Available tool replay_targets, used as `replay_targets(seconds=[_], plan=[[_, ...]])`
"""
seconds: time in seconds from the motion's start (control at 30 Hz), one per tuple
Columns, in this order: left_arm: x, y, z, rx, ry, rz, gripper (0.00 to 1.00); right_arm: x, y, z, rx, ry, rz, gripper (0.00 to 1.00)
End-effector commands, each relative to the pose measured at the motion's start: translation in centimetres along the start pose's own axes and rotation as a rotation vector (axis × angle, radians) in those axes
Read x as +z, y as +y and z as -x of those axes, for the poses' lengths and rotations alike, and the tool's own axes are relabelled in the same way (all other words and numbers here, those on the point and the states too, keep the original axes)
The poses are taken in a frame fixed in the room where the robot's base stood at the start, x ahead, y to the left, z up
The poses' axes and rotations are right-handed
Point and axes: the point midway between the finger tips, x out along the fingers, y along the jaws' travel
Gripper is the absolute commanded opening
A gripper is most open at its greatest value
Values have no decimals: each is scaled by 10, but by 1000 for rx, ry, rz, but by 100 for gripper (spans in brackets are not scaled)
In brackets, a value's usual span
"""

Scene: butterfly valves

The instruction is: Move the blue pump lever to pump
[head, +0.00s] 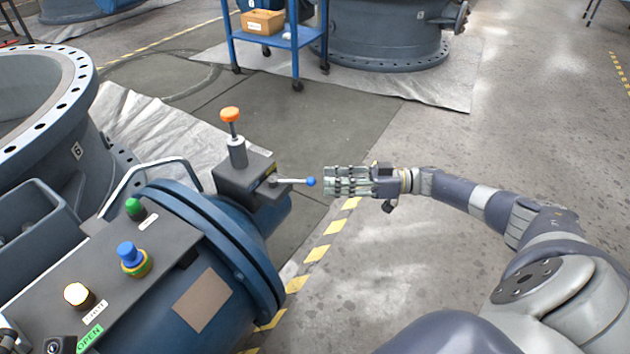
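The pump lever is a thin metal rod (290,181) with a blue ball (311,182) at its end. It sticks out to the right, roughly level, from a dark grey block (243,180) on the blue valve actuator (232,245). My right gripper (328,182) comes in from the right, with its fingertips pointing left at the blue ball. A very small gap seems to show between fingertips and ball; contact is hard to judge. The fingers lie close together from this angle, so their opening is unclear.
An orange-topped knob (231,115) stands on the block. A control panel (150,262) carries green, blue and lit white buttons. A large flanged ring (80,80) stands at left, a blue cart (290,42) behind. The floor at right is clear.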

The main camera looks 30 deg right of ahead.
Motion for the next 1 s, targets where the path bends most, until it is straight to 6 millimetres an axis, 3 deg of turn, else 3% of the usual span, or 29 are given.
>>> replay_targets(seconds=[0.1,0.3,1.0], plan=[[0,0,0,0,0,0,40,0,0,23,2,-1,0,29],[0,0,0,0,-1,0,40,0,0,44,-1,0,0,29],[0,0,0,0,-1,0,40,0,0,47,-1,1,0,29]])
